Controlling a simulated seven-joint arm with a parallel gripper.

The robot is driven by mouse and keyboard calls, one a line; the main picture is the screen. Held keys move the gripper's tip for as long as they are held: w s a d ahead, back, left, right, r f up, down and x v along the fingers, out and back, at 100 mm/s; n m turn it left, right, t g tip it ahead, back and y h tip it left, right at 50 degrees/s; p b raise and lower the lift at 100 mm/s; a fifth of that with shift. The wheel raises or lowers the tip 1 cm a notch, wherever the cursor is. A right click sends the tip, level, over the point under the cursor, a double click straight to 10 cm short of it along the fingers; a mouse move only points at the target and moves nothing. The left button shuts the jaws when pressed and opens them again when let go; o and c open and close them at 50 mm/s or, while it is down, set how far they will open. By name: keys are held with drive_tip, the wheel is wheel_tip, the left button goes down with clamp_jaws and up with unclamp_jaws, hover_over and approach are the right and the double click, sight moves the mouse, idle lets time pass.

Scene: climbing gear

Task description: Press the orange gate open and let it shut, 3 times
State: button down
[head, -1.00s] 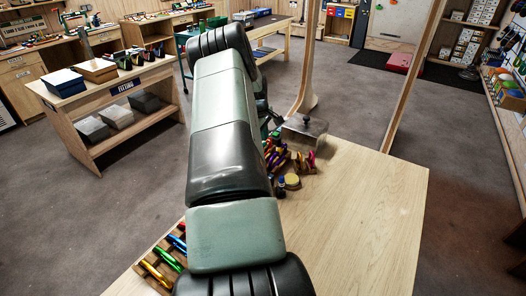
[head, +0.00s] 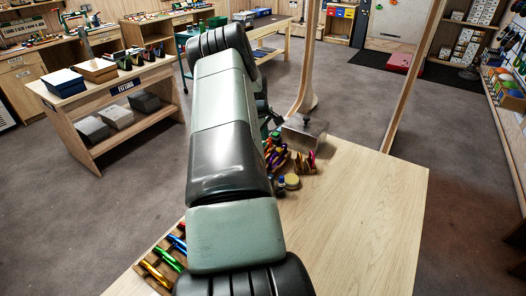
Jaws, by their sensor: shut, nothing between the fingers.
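My arm (head: 222,130) reaches from the bottom edge up across the middle of the head view and bends down at its far end. My gripper is hidden behind the arm. A cluster of coloured climbing pieces (head: 303,163), with purple, yellow and red parts, stands just right of the arm on the wooden bench (head: 350,215). I cannot make out the orange gate, and I cannot tell whether anything touches it.
A grey metal block (head: 304,134) with a small knob stands at the bench's far edge. A rack of green, blue and yellow pieces (head: 168,260) lies left of the arm. A wooden post (head: 304,70) rises behind. The bench's right side is bare.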

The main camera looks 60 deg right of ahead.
drive_tip(key=shift+f, duration=0.1)
idle(0.3)
drive_tip(key=shift+a+x, duration=0.15)
drive_tip(key=shift+x, duration=0.5)
drive_tip(key=shift+a+x, duration=0.15)
drive_tip(key=shift+x, duration=0.5)
drive_tip(key=shift+d+r+v, duration=0.1)
drive_tip(key=shift+d+v, duration=0.15)
drive_tip(key=shift+v, duration=0.9)
drive_tip(key=shift+d+r+v, duration=0.1)
drive_tip(key=shift+d+v, duration=0.2)
drive_tip(key=shift+v, duration=0.8)
drive_tip(key=shift+d+v, duration=0.25)
drive_tip(key=shift+v, duration=0.9)
drive_tip(key=shift+a+x, duration=0.25)
drive_tip(key=shift+x, duration=0.8)
drive_tip(key=shift+a+x, duration=0.25)
drive_tip(key=shift+x, duration=0.8)
drive_tip(key=shift+f, duration=0.2)
